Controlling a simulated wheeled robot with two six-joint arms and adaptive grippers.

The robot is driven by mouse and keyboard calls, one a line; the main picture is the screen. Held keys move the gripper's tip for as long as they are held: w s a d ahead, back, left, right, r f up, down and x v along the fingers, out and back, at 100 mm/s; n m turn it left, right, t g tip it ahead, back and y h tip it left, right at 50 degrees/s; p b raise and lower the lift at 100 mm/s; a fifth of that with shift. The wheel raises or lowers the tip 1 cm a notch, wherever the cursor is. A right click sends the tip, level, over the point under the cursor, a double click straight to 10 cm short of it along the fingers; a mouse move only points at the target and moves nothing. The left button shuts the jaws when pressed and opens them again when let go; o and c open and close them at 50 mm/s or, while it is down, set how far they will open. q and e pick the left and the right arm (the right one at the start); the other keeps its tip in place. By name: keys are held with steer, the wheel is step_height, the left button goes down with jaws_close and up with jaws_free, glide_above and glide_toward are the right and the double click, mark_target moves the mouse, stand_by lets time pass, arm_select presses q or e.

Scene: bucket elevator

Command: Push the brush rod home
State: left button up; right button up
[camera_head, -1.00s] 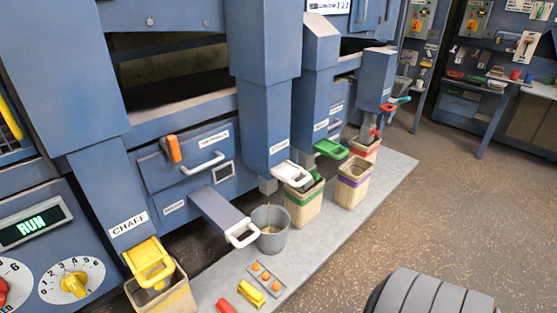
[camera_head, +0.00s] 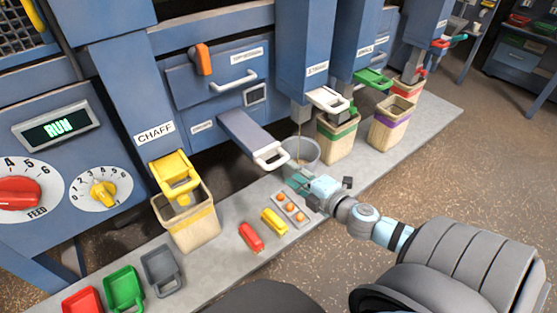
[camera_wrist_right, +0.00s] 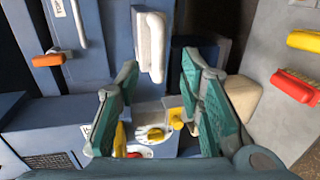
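A long grey-blue bar (camera_head: 245,135) juts out of the machine's lower front and ends in a white loop handle (camera_head: 271,157). The pictures do not clearly show whether this is the brush rod. An orange grip (camera_head: 203,59) sticks out of the panel above; it also shows in the right wrist view (camera_wrist_right: 48,60). My right gripper (camera_head: 299,181) is low, just right of and below the white loop handle. In the right wrist view its teal fingers (camera_wrist_right: 158,72) are apart and empty, with a white handle (camera_wrist_right: 150,47) ahead between them. My left gripper is not in view.
A grey bucket (camera_head: 302,152) stands close behind my right gripper. A tray with orange balls (camera_head: 290,208), a yellow brush (camera_head: 274,221) and a red brush (camera_head: 250,237) lie on the grey slab. Sacks (camera_head: 185,222) stand under the chutes. Brown floor is free at right.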

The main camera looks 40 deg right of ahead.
mark_target(278, 161)
steer(key=b+x, duration=0.3)
steer(key=x, duration=0.4)
steer(key=shift+w, duration=0.35)
steer(key=shift+a, duration=0.1)
jaws_close()
